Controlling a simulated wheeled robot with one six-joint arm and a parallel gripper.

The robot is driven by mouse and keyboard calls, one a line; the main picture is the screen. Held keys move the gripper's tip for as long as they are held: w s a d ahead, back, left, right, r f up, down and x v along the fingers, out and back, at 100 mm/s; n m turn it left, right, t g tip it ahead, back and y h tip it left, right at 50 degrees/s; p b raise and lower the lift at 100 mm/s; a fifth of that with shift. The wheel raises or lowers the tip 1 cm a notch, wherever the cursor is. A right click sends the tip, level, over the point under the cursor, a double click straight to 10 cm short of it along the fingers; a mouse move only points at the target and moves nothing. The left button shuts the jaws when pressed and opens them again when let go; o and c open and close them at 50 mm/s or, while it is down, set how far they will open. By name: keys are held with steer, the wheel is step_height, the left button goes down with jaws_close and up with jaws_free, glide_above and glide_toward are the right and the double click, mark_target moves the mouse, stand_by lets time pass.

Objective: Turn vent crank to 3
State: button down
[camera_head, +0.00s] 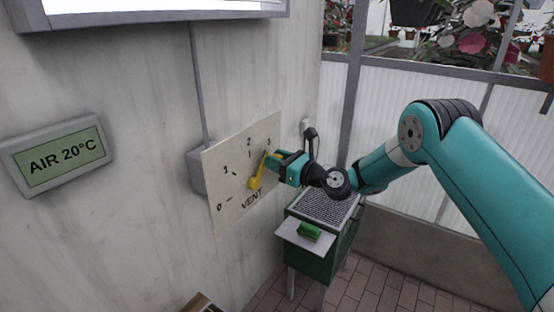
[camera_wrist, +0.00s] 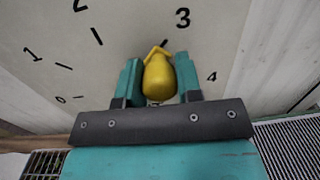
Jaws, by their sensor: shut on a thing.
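The yellow vent crank (camera_head: 255,182) is mounted on a pale dial plate (camera_head: 225,165) marked VENT, fixed to the wall. Its arm points up and slightly right, close to the 3 mark in the head view. In the wrist view, the crank's yellow knob (camera_wrist: 158,80) sits between both teal fingers of my gripper (camera_wrist: 158,88), which is shut on it. The crank's tip lies just below the short tick under the 3. My gripper (camera_head: 276,160) covers the right side of the dial in the head view, hiding the 4. The hub is hidden in the wrist view.
A display reading AIR 20°C (camera_head: 60,157) is on the wall at left. A green stand (camera_head: 325,240) with a mesh top and a small green block (camera_head: 309,231) stands below right of the dial. Flowers (camera_head: 470,42) are behind the far partition. Brick floor lies below.

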steer(key=shift+d+f, duration=0.15)
steer(key=c, duration=0.9)
jaws_free()
steer(key=shift+o, duration=0.6)
steer(key=b+v, duration=1.3)
steer(key=v, duration=0.4)
steer(key=shift+s, duration=0.15)
